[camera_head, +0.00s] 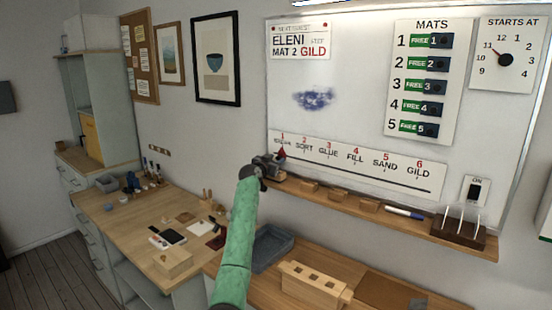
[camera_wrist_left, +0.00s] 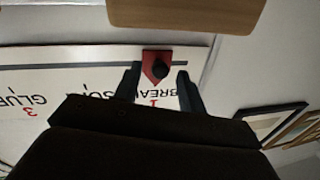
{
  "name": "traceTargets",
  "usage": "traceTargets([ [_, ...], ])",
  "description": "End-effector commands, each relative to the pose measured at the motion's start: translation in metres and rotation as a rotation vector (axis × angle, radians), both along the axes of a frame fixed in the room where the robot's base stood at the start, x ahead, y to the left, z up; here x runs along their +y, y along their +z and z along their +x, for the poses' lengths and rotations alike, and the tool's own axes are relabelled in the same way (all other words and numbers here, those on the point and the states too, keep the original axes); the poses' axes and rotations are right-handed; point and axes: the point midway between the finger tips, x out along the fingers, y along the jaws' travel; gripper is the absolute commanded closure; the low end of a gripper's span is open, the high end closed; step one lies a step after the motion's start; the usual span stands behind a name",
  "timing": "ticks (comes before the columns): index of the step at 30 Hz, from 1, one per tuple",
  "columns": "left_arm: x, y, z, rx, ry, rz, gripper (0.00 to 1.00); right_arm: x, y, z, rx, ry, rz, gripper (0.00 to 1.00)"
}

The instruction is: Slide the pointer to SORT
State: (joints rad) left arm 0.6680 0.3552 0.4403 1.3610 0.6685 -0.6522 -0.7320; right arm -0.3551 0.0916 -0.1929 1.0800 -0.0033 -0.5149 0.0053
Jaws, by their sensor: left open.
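The red pointer (camera_head: 282,153) sits on the slider strip (camera_head: 350,168) at position 1, the left end. In the left wrist view, where the lettering is upside down, the red pointer with its round black knob (camera_wrist_left: 158,70) stands at the 1 mark. The SORT label (camera_head: 304,147) is the second on the strip, just right of the pointer in the head view. My left gripper (camera_head: 272,164) is at the strip's left end. Its open fingers (camera_wrist_left: 158,80) stand on either side of the knob, with gaps visible. My right gripper is not in view.
A wooden ledge (camera_head: 400,222) runs under the board, carrying wooden blocks (camera_head: 338,194), a blue marker (camera_head: 404,212) and a dark holder (camera_head: 459,234). The ledge also shows close by in the wrist view (camera_wrist_left: 185,12). The strip right of the pointer is clear.

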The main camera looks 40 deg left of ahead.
Motion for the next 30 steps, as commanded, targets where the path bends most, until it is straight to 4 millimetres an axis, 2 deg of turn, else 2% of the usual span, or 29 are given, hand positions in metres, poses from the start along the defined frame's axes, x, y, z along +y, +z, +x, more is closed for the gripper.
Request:
traceTargets([
  [4, 0.001, 0.000, 0.006, 0.000, 0.000, -0.002, 0.59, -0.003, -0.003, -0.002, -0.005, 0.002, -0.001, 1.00],
  [13, 0.001, -0.001, 0.008, 0.001, -0.001, -0.001, 0.59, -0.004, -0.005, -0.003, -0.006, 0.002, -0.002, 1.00],
  [14, 0.001, -0.001, 0.008, 0.001, -0.001, -0.001, 0.61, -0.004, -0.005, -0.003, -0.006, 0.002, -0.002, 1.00],
  [20, 0.001, -0.001, 0.008, 0.001, -0.001, -0.001, 1.00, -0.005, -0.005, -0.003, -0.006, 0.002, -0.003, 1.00],
  [26, -0.001, -0.002, 0.008, 0.001, -0.001, 0.000, 1.00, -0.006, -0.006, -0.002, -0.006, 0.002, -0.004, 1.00],
  [30, -0.023, -0.003, 0.008, 0.003, -0.003, 0.004, 1.00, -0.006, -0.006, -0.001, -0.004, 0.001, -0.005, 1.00],
])
